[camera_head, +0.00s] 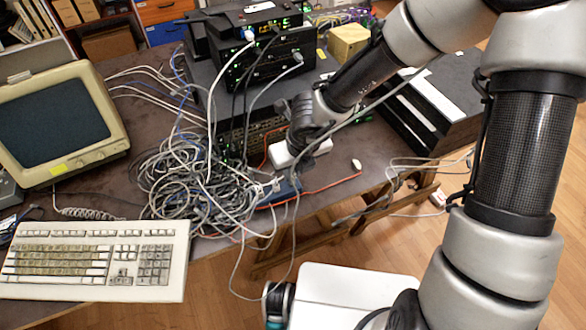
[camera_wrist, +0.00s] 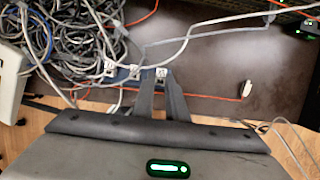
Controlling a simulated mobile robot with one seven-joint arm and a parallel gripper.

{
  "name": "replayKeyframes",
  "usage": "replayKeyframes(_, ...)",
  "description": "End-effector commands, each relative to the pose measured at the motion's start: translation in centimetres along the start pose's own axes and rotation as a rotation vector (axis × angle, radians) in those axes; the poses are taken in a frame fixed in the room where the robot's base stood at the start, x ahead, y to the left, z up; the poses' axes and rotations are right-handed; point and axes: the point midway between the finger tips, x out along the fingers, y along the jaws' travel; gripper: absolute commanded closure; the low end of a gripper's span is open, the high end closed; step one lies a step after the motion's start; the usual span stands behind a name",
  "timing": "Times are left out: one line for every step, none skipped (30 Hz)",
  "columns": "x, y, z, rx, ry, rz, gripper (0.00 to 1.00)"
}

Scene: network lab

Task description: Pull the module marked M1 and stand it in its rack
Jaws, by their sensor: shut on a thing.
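A low blue rack (camera_head: 278,193) lies at the front edge of the table, beside the cable heap. In the wrist view the rack (camera_wrist: 122,73) holds small white-faced modules in a row, one at the left (camera_wrist: 108,67) and one in the middle (camera_wrist: 135,71). My gripper (camera_wrist: 161,84) is shut on a third white-faced module (camera_wrist: 161,72) at the right end of the row. Its marking is too small to read, and I cannot tell whether it is seated in the rack. In the head view my gripper's fingers are mostly hidden behind its white hand.
A tangled cable heap (camera_head: 190,180) lies left of the rack. An orange cable (camera_head: 325,187) crosses the table, and a small white plug (camera_head: 356,163) lies at the right. Stacked network devices (camera_head: 270,60) stand behind. A keyboard (camera_head: 95,258) and a monitor (camera_head: 60,120) are at left.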

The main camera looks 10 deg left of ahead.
Motion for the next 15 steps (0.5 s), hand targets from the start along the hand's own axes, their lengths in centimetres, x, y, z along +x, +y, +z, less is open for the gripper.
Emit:
replayKeyframes(0.07,0.01,-0.02,0.000,0.000,0.000,1.00)
replayKeyframes(0.10,0.01,-0.03,0.000,0.000,0.000,1.00)
replayKeyframes(0.16,0.01,-0.05,0.000,0.000,0.000,1.00)
replayKeyframes(0.20,0.01,-0.06,0.000,0.000,0.000,1.00)
replayKeyframes(0.25,0.02,-0.08,0.000,0.000,0.000,1.00)
replayKeyframes(0.31,0.02,-0.10,0.000,0.000,0.000,1.00)
replayKeyframes(0.35,0.03,-0.11,0.000,0.000,0.000,1.00)
replayKeyframes(0.40,0.03,-0.12,0.000,0.000,0.000,1.00)
replayKeyframes(0.45,0.04,-0.13,-0.001,0.000,0.000,1.00)
replayKeyframes(0.50,0.05,-0.15,-0.001,0.000,0.000,1.00)
replayKeyframes(0.54,0.05,-0.15,-0.001,0.000,0.000,1.00)
replayKeyframes(0.59,0.05,-0.17,-0.001,0.000,0.001,1.00)
replayKeyframes(0.64,0.05,-0.18,-0.001,0.000,0.001,1.00)
replayKeyframes(0.68,0.06,-0.20,-0.001,0.000,0.001,1.00)
replayKeyframes(0.74,0.05,-0.21,-0.001,0.000,0.001,1.00)
